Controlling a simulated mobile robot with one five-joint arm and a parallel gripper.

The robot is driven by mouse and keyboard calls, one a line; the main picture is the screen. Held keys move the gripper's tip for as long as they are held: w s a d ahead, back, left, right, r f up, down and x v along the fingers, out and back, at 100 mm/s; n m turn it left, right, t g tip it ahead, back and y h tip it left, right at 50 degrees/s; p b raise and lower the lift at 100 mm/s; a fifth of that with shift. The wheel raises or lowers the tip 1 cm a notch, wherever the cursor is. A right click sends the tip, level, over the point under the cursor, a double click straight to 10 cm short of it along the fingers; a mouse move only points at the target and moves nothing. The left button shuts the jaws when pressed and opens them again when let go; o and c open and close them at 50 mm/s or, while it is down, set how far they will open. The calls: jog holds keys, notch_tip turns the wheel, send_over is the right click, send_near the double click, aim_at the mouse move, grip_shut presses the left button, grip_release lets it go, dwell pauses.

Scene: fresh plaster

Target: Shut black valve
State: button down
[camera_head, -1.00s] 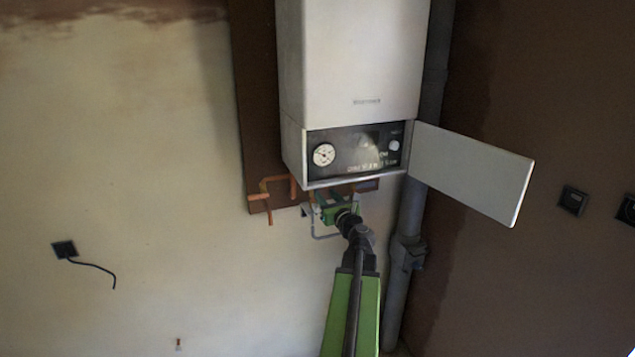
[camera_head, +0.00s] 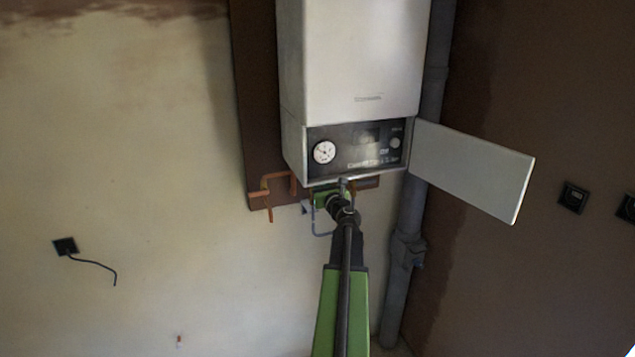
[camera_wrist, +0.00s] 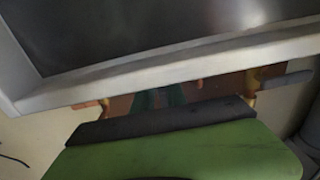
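My gripper (camera_head: 324,198) is just under the white boiler (camera_head: 352,60), among the pipes at its lower edge. In the wrist view, a broad green part of mine with a dark edge fills the foreground, and a smaller green part shows behind it. Whether the fingers are apart or closed cannot be made out. A dark grey lever (camera_wrist: 287,80) sticks out to the right from a brass fitting (camera_wrist: 252,88) under the boiler, right of my gripper. It looks like the black valve's handle, lying roughly sideways. I cannot pick out this lever clearly in the head view.
The boiler's flap (camera_head: 473,170) hangs open to the right. Copper pipes (camera_head: 272,190) stand left of my gripper, and a thick grey pipe (camera_head: 410,215) runs down on the right.

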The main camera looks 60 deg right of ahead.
jog(key=n, duration=0.2)
jog(key=w+a+n, duration=0.1)
jog(key=n, duration=0.2)
jog(key=a+f+n+b, duration=0.1)
jog(key=n, duration=0.2)
jog(key=shift+w+a, duration=0.15)
jog(key=shift+w, duration=0.2)
jog(key=f+n, duration=0.1)
jog(key=n, duration=0.1)
jog(key=n+b, duration=0.1)
jog(key=n, duration=0.2)
jog(key=w+a+f+n+b, duration=0.1)
jog(key=n, duration=0.2)
jog(key=shift+a+f, duration=0.1)
jog(key=shift+f, duration=0.2)
jog(key=c, duration=1.4)
grip_release()
jog(key=shift+s, duration=0.1)
jog(key=shift+b, duration=0.3)
